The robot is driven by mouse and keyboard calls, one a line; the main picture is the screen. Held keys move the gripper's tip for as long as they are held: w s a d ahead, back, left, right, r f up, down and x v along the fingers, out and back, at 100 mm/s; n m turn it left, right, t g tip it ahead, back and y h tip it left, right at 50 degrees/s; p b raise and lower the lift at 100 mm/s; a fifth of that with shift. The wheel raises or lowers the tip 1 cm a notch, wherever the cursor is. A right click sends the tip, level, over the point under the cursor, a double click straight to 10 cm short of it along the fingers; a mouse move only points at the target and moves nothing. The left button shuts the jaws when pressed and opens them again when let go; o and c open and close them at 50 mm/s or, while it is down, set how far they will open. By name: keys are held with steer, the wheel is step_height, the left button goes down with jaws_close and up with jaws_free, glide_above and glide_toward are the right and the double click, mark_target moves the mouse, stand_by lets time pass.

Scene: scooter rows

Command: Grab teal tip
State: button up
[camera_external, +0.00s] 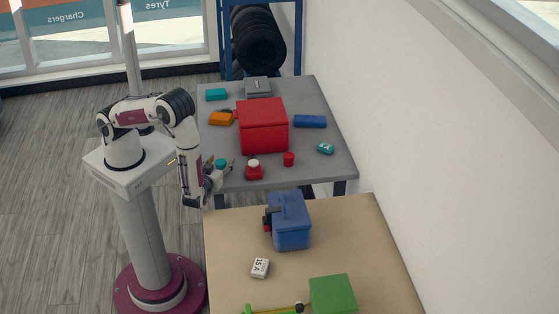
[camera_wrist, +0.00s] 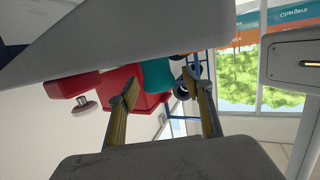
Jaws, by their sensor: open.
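A small round teal piece (camera_external: 221,163) sits at the near left corner of the grey table, by my gripper (camera_external: 220,170). I take it to be the teal tip; part of it is hidden by a finger. In the wrist view, which is tilted and upside down, the teal piece (camera_wrist: 157,74) shows between and beyond the two fingers of my gripper (camera_wrist: 160,86). The fingers are apart with nothing held. I cannot tell whether they touch the teal piece.
A red button box (camera_external: 254,172), a red cylinder (camera_external: 289,159) and a big red box (camera_external: 263,128) stand to the right. Two other teal items, a block (camera_external: 216,95) and a small box (camera_external: 325,148), lie farther off. A wooden table (camera_external: 350,240) is nearer the camera.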

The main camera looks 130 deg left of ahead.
mark_target(220, 162)
steer(key=c, duration=1.2)
steer(key=shift+r, duration=0.1)
steer(key=shift+r, duration=4.9)
